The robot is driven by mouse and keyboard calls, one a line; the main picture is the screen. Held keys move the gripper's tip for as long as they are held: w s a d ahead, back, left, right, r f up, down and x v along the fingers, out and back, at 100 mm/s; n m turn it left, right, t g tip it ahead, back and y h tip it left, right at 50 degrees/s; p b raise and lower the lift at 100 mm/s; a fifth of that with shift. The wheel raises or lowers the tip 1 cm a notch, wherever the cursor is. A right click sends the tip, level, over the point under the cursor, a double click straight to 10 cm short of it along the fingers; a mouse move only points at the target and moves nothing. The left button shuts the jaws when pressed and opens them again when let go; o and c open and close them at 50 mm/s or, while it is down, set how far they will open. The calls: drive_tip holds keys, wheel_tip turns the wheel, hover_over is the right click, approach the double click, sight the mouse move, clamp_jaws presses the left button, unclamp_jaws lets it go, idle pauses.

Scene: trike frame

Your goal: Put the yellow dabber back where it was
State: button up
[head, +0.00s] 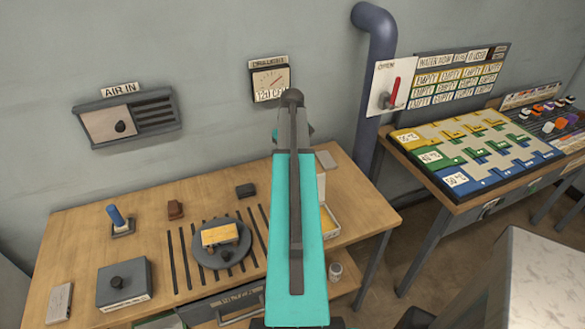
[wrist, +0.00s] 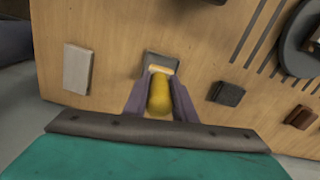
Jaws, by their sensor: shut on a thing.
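The yellow dabber (wrist: 159,97) is between the two fingers of my gripper (wrist: 160,92) in the wrist view; the jaws are shut on it. Its far, pale end overlaps a grey square holder (wrist: 162,59) on the wooden bench. I cannot tell whether the dabber is touching the holder, in it or just above it. In the head view my arm hides the gripper, the dabber and this holder.
On the wooden bench (head: 75,240) a dark block (head: 246,190) and a pale block (head: 326,160) show either side of my arm. A blue dabber (head: 115,216) stands in its holder at left. A brown stamp (head: 175,209) and round plate (head: 235,255) are nearby.

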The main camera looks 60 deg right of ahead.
drive_tip(key=shift+f, duration=0.15)
drive_tip(key=shift+f+p, duration=0.55)
drive_tip(key=shift+f, duration=1.3)
drive_tip(key=shift+f, duration=0.1)
drive_tip(key=o, duration=1)
drive_tip(key=shift+o, duration=0.2)
drive_tip(key=shift+r, duration=0.2)
drive_tip(key=shift+r+b, duration=1.7)
drive_tip(key=shift+r, duration=4.2)
drive_tip(key=shift+r, duration=0.1)
